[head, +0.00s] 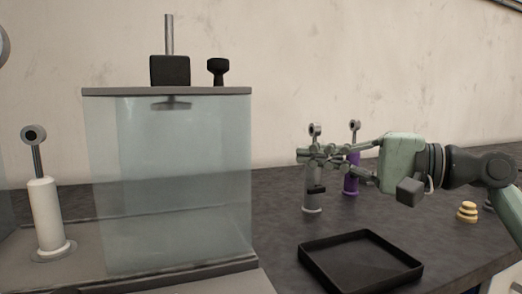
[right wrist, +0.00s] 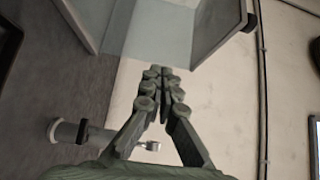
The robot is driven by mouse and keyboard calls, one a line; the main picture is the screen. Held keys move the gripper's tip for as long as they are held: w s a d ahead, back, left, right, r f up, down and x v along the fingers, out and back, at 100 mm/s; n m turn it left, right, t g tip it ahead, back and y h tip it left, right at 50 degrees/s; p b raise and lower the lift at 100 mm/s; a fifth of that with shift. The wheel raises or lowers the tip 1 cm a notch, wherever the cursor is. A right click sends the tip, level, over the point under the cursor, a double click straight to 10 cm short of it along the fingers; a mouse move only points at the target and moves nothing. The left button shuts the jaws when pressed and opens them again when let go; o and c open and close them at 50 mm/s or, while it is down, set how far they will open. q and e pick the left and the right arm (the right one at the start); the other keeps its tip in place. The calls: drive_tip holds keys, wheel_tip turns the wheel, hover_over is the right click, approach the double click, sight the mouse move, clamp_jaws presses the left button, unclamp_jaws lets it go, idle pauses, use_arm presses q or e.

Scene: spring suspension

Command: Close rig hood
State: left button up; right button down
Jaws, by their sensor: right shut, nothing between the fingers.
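The rig hood (head: 185,180) is a clear, glass-like box with a grey top plate, standing on a grey base at the left of the head view. A black block with a metal rod and a black knob (head: 217,70) sit on top. Part of the hood also shows at the top of the right wrist view (right wrist: 160,38). My right gripper (head: 312,156) is shut and empty, to the right of the hood and apart from it. Its fingers meet in the middle of the right wrist view. My left gripper is not in view.
A grey damper (head: 312,200) and a purple damper (head: 352,178) stand behind my right gripper. A white damper (head: 46,215) stands left of the hood. A black tray (head: 345,236) lies in front, and stacked yellow discs (head: 467,212) lie at the right.

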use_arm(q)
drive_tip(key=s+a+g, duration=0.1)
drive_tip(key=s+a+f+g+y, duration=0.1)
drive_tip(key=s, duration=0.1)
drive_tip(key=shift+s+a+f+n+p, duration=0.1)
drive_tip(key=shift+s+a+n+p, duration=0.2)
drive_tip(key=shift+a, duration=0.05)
use_arm(e)
drive_tip(key=w+a, duration=0.1)
drive_tip(key=a, duration=0.7)
drive_tip(key=shift+w+a, duration=0.15)
drive_tip(key=shift+a, duration=0.05)
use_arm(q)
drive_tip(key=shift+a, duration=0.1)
